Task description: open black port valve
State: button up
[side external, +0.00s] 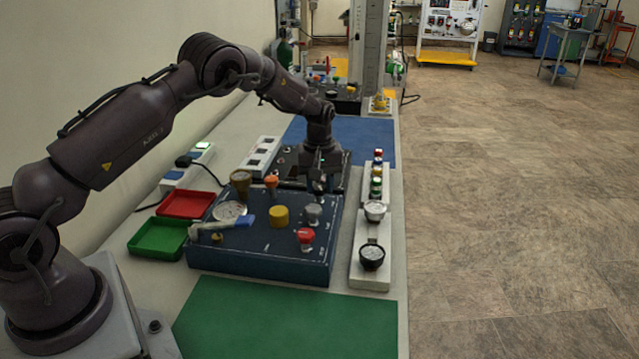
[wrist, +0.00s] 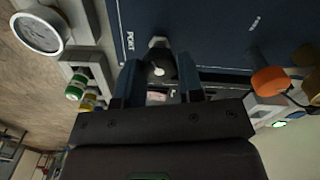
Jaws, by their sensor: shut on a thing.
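The blue valve panel (side external: 255,262) stands on the bench and carries several knobs. The black port valve (wrist: 160,68) shows as a dark knob with a pale spot, beside the white PORT lettering in the wrist view. My gripper (wrist: 160,82) has a finger on each side of this knob and is shut on it. In the side view my gripper (side external: 319,185) points down at the panel's far right part. There the fingers and arm hide the valve, and I cannot make out its handle angle.
A grey knob (side external: 312,213), a red knob (side external: 305,238) and a yellow knob (side external: 279,216) stand nearer on the panel. A strip with gauges (side external: 371,257) lies to the right. Red (side external: 186,204) and green (side external: 157,238) trays lie left. The green mat (side external: 285,318) is clear.

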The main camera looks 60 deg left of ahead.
aim_at(320, 186)
jog(key=o, duration=0.9)
jog(key=shift+r, duration=0.1)
notch_tip(320, 186, up, 13)
jog(key=shift+f, duration=0.1)
dwell(0.3)
